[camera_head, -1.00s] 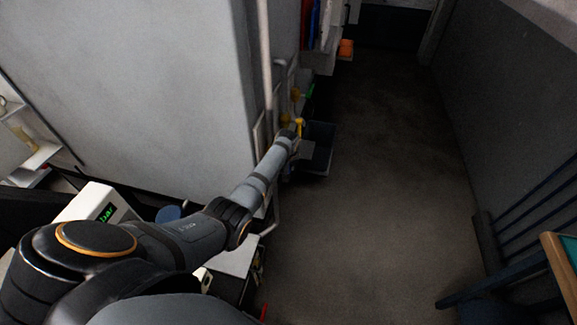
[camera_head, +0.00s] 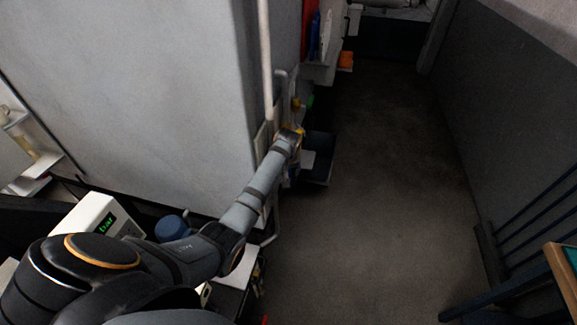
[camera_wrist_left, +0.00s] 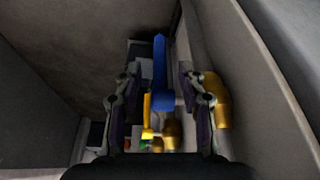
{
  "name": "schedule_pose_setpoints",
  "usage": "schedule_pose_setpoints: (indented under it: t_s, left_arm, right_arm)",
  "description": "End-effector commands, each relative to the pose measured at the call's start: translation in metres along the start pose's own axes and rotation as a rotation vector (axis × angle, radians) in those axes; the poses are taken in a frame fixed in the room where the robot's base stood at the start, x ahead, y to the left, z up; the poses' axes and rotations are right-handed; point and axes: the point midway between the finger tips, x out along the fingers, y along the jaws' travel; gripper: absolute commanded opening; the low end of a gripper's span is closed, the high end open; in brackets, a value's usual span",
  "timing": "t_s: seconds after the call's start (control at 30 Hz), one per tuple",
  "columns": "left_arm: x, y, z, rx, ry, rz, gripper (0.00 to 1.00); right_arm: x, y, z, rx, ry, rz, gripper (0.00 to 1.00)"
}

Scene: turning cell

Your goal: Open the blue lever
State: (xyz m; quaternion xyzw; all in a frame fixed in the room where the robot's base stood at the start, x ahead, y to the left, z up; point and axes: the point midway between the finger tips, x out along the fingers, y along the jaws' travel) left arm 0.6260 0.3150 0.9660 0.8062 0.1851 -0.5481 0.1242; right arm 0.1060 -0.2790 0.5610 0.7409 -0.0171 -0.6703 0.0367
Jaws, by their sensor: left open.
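The blue lever (camera_wrist_left: 160,75) stands out in the left wrist view, a long flat handle with a wider lower end, beside yellow and brass fittings (camera_wrist_left: 168,135). My left gripper (camera_wrist_left: 155,82) is open, with one finger on each side of the lever. I see gaps between the fingers and the lever, and nothing is gripped. In the head view my left arm reaches to the pipework by the wall, and its wrist (camera_head: 287,140) hides the lever and most of the gripper. My right gripper is not in view.
A pale vertical pipe (camera_head: 266,70) runs along the large grey cabinet (camera_head: 130,90), close to my arm. A dark bin (camera_head: 319,160) stands on the floor just right of the wrist. Blue railings (camera_head: 520,230) are at the right. The floor (camera_head: 390,170) between is clear.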

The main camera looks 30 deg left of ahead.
Motion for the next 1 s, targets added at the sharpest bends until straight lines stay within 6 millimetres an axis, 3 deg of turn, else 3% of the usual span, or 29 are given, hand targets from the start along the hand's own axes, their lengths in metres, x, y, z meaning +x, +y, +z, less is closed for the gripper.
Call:
schedule_pose_setpoints:
  t_s: [0.2,0.4,0.87,0.93,1.0]
  left_arm:
    - [-0.042,0.000,0.000,0.000,0.001,0.000,0.40]
    - [-0.053,0.000,0.000,0.000,0.000,-0.001,0.40]
    - [-0.051,0.000,0.002,0.001,-0.002,-0.001,0.40]
    - [-0.038,-0.002,0.010,0.011,-0.011,-0.003,0.40]
    - [-0.012,-0.004,0.027,0.032,-0.025,-0.005,0.40]
  right_arm:
    - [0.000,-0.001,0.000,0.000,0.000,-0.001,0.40]
    - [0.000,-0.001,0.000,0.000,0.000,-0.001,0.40]
    - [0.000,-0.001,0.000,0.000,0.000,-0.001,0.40]
    - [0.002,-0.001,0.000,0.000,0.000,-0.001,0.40]
    - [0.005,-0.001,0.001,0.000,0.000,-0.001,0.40]
